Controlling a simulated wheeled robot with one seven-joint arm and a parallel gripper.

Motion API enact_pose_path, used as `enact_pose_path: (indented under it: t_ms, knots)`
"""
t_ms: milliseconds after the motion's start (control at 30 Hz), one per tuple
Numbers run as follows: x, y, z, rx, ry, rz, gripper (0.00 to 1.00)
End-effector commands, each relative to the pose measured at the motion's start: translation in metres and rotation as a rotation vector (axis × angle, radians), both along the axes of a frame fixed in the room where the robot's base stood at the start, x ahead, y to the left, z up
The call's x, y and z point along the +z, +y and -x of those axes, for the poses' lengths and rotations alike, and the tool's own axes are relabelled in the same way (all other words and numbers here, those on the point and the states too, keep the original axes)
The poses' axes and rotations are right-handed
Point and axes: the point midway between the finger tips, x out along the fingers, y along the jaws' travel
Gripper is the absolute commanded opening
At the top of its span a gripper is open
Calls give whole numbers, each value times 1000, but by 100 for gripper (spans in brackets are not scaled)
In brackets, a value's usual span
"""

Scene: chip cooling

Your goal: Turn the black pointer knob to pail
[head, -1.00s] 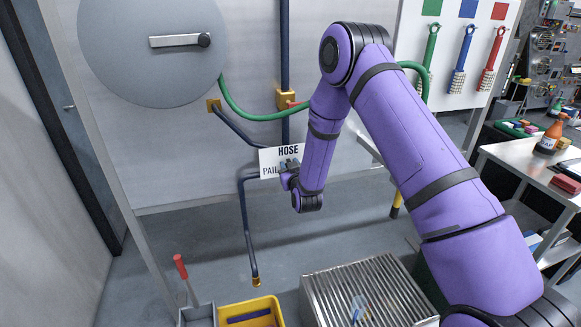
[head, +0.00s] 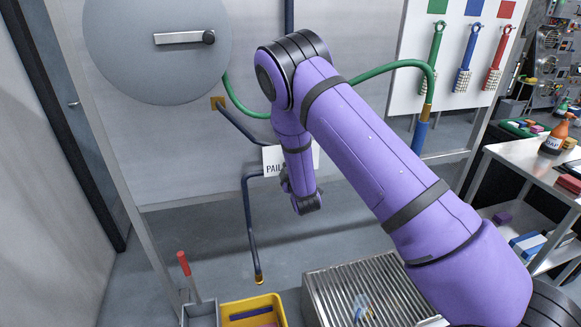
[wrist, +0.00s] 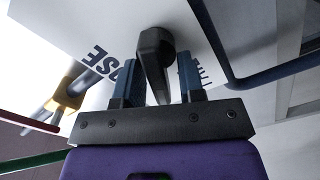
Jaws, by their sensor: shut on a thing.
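The black pointer knob (wrist: 152,55) stands out from a white label plate (wrist: 80,25) in the wrist view. My gripper (wrist: 157,72) is shut on it, with one blue-grey finger at each side. The knob's narrow bar runs toward my gripper's palm. HOSE is lettered left of the knob; PAIL is partly hidden behind the right finger. In the head view the plate (head: 271,161) shows PAIL at its left, and my purple arm covers HOSE. The knob is hidden there behind my wrist, so I cannot tell exactly which word it points to.
A ribbed metal grate (head: 325,285) lies to the right on the floor. A green hose (head: 375,68) loops behind my arm. A side table (head: 520,160) stands at right.

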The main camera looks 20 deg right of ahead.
Motion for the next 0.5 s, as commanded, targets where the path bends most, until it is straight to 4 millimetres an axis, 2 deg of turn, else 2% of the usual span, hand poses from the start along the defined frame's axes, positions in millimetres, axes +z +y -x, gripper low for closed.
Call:
enact_pose_path:
  t_ms: [200, 500]
  knots:
    - [-4, 2, 1, 2, 1, 190, 12]
    - [-8, 2, 1, 0, 2, 380, 12]
